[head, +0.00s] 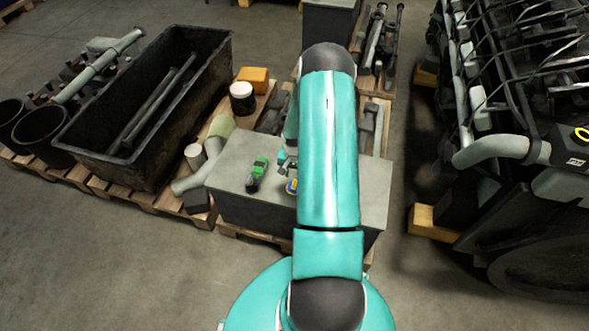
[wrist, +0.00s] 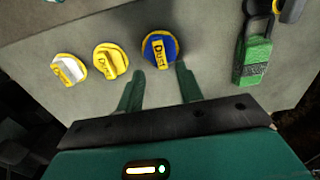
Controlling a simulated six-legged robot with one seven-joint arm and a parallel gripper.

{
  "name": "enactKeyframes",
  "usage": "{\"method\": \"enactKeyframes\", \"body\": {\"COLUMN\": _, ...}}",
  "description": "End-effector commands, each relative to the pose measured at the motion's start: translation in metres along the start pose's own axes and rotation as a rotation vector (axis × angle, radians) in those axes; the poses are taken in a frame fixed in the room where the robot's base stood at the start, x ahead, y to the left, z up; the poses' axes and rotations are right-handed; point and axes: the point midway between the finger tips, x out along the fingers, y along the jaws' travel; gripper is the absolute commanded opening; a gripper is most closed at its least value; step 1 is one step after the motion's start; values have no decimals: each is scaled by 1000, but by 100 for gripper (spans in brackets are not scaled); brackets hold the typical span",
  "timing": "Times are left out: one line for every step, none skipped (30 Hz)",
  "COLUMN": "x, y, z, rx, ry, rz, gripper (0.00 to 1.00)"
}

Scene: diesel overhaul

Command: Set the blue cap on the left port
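The blue cap (wrist: 150,58), with a raised yellow grip bar, lies on a grey surface in the wrist view. In the head view a small part of it (head: 291,187) shows beside my arm. My gripper (wrist: 159,71) is open and empty, its two fingertips spread just short of the cap, one toward each side. In the head view my gripper (head: 285,163) is partly hidden by my arm. A yellow cap (wrist: 110,62) and a white cap with a yellow rim (wrist: 66,72) lie left of the blue one. I cannot make out the left port.
A green-and-black object (wrist: 253,60) lies right of the caps; it also shows on the grey block (head: 232,180). A large engine (head: 500,140) with a yellow-ringed round part (head: 582,134) stands at the right. A black bin (head: 75,138) stands at the left. Floor between block and engine is clear.

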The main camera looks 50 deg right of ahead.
Motion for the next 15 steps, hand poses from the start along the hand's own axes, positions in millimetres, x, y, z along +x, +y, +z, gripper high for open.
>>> {"method": "enactKeyframes", "body": {"x": 7, "y": 0, "z": 1, "rx": -1, "ry": -2, "rz": 1, "gripper": 36}}
{"method": "enactKeyframes", "body": {"x": 10, "y": 0, "z": 1, "rx": -2, "ry": -2, "rz": 1, "gripper": 36}}
{"method": "enactKeyframes", "body": {"x": 14, "y": 0, "z": 0, "rx": -2, "ry": -1, "rz": 0, "gripper": 36}}
{"method": "enactKeyframes", "body": {"x": 17, "y": 0, "z": 0, "rx": -2, "ry": -1, "rz": 0, "gripper": 36}}
{"method": "enactKeyframes", "body": {"x": 20, "y": 0, "z": 0, "rx": -2, "ry": -1, "rz": 0, "gripper": 36}}
{"method": "enactKeyframes", "body": {"x": 25, "y": 0, "z": 0, "rx": -1, "ry": -1, "rz": 0, "gripper": 36}}
{"method": "enactKeyframes", "body": {"x": 28, "y": 0, "z": 0, "rx": -1, "ry": -1, "rz": 0, "gripper": 36}}
{"method": "enactKeyframes", "body": {"x": 31, "y": 0, "z": 1, "rx": -1, "ry": -2, "rz": 1, "gripper": 36}}
{"method": "enactKeyframes", "body": {"x": 36, "y": 0, "z": 1, "rx": -1, "ry": -2, "rz": 1, "gripper": 36}}
{"method": "enactKeyframes", "body": {"x": 38, "y": 0, "z": 1, "rx": -2, "ry": -1, "rz": 1, "gripper": 36}}
{"method": "enactKeyframes", "body": {"x": 41, "y": 0, "z": 0, "rx": -2, "ry": 0, "rz": 1, "gripper": 36}}
{"method": "enactKeyframes", "body": {"x": 45, "y": 0, "z": 0, "rx": -3, "ry": 0, "rz": 1, "gripper": 36}}
{"method": "enactKeyframes", "body": {"x": 48, "y": 0, "z": 1, "rx": -3, "ry": 0, "rz": 1, "gripper": 36}}
{"method": "enactKeyframes", "body": {"x": 50, "y": 0, "z": 0, "rx": -2, "ry": 0, "rz": 1, "gripper": 36}}
{"method": "enactKeyframes", "body": {"x": 52, "y": 0, "z": 0, "rx": -1, "ry": 0, "rz": 1, "gripper": 36}}
